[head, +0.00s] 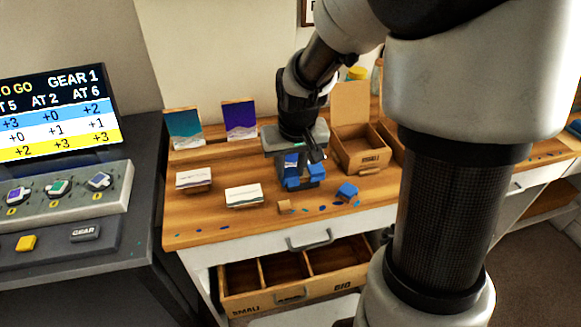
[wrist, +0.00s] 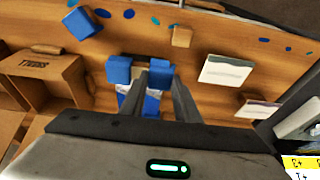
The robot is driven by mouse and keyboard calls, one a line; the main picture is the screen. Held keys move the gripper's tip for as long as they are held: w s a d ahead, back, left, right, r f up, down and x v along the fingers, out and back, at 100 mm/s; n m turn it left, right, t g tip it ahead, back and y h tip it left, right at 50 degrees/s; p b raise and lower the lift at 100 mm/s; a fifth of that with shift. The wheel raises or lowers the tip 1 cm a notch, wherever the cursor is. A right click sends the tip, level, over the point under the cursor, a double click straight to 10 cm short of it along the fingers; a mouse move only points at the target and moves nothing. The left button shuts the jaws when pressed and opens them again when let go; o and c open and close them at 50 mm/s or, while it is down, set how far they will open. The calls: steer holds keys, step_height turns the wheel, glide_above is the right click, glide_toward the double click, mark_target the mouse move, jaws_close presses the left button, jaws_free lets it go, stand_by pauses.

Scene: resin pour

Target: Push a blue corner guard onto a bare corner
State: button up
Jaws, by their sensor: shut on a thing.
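My gripper (wrist: 160,77) points down over the wooden bench and is shut on a blue corner guard (wrist: 159,67), which shows between its fingertips. In the head view my gripper (head: 303,160) is above and behind two blue pieces; the left one (head: 290,183) seems to be the held guard. A second blue guard (wrist: 118,70) sits beside it, also seen in the head view (head: 316,172). A pale and blue panel (wrist: 123,98) shows partly beneath the fingers; its corners are mostly hidden. A loose blue block (head: 347,191) lies to the right, also in the wrist view (wrist: 82,23).
A small tan block (head: 284,207) lies near the front edge among blue spots. Two white card stacks (head: 244,195) are left. Two art cards (head: 239,119) stand behind. A wooden box (head: 362,152) is to the right. An open divided drawer (head: 290,294) juts out below.

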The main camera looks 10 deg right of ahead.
steer(key=shift+w+d+f, duration=0.1)
steer(key=shift+d, duration=0.05)
steer(key=o, duration=1.1)
steer(key=shift+f, duration=0.1)
step_height(320, 180, up, 8)
steer(key=p, duration=0.6)
jaws_close()
steer(key=shift+w, duration=0.1)
stand_by(0.9)
stand_by(0.4)
steer(key=shift+f+b, duration=2.5)
steer(key=shift+f, duration=0.8)
steer(key=shift+r, duration=0.2)
